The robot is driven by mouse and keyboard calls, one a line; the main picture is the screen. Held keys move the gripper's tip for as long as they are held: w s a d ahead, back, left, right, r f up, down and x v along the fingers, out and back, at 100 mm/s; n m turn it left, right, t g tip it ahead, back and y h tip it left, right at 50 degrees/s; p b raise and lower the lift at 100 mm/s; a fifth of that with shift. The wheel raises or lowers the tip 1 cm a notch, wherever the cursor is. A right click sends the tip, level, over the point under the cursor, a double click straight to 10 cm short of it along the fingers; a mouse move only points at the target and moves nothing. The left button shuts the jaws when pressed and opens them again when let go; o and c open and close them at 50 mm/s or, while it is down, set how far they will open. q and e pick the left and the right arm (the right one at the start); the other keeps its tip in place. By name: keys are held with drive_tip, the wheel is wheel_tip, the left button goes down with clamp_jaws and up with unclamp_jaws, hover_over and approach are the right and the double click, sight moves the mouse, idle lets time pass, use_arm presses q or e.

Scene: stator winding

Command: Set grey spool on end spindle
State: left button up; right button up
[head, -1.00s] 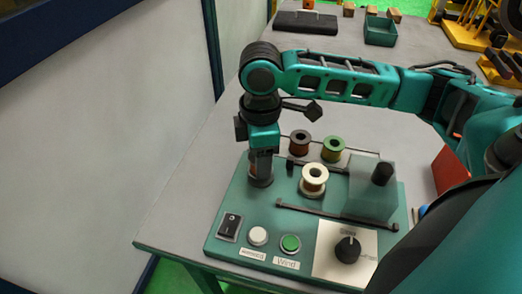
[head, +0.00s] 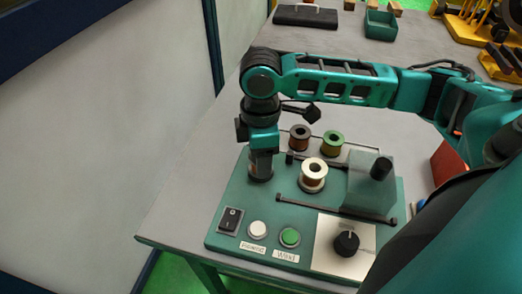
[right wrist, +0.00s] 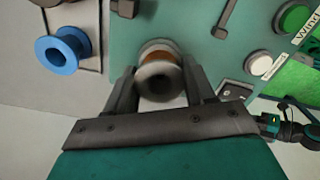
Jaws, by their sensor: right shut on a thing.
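My right gripper (right wrist: 160,88) is shut on the grey spool (right wrist: 158,72), which has copper-coloured wire around its core. In the head view the right gripper (head: 262,166) points down at the left end of the green winding panel (head: 228,192), left of the white spool. The held spool is mostly hidden there behind the fingers. The end spindle is not visible; the spool and gripper cover that spot, so I cannot tell whether the spool is around it. My left gripper is not in view.
A white spool (head: 313,172), a brown spool (head: 300,138) and a green spool (head: 333,143) stand close by on the right. A blue spool (right wrist: 62,50) shows in the wrist view. A clear guard (head: 370,190), switch (head: 230,220) and buttons occupy the panel.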

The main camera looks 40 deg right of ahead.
idle(0.3)
drive_tip(key=o, duration=1.4)
drive_tip(key=shift+c, duration=0.2)
drive_tip(key=shift+r, duration=0.1)
drive_tip(key=shift+r, duration=3.45)
drive_tip(key=shift+a+f, duration=0.1)
